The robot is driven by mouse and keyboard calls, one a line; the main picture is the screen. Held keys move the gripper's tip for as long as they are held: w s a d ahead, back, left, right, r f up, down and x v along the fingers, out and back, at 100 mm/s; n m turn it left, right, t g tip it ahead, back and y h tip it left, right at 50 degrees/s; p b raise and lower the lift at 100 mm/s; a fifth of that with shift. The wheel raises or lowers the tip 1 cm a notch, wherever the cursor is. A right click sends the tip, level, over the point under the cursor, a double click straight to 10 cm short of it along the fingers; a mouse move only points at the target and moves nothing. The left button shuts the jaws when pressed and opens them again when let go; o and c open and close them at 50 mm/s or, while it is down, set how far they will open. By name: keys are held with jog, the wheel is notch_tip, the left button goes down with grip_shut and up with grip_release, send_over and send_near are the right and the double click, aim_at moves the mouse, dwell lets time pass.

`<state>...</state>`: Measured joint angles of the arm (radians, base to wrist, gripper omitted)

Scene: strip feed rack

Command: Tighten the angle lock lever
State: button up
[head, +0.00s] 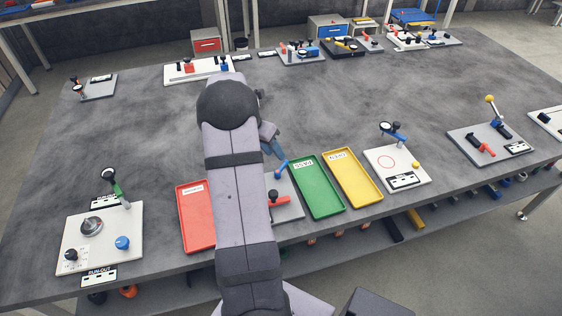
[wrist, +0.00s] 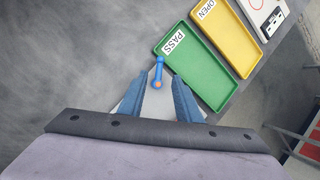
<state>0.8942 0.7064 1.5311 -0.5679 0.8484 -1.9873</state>
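A blue lever (head: 281,167) with an orange end stands on a grey base plate (head: 291,210), partly hidden behind my arm in the head view. A red bar handle (head: 281,201) is on the same plate. I cannot tell which part is named the angle lock lever. My gripper (head: 272,145) is above the far side of this fixture. In the wrist view my gripper (wrist: 160,82) is open, its blue fingers apart. The blue lever (wrist: 158,73) with its orange end shows between and just beyond the fingertips. I cannot tell whether they touch it.
A green PASS tray (head: 318,187) and a yellow OPEN tray (head: 352,178) lie right of the fixture. A red tray (head: 196,217) lies left. A white plate with a dial (head: 92,225) is far left. The table's middle is clear.

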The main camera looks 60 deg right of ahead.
aim_at(283, 164)
jog(key=shift+f, duration=0.15)
jog(key=shift+p+x, duration=1.15)
jog(key=shift+x, duration=2.35)
grip_shut()
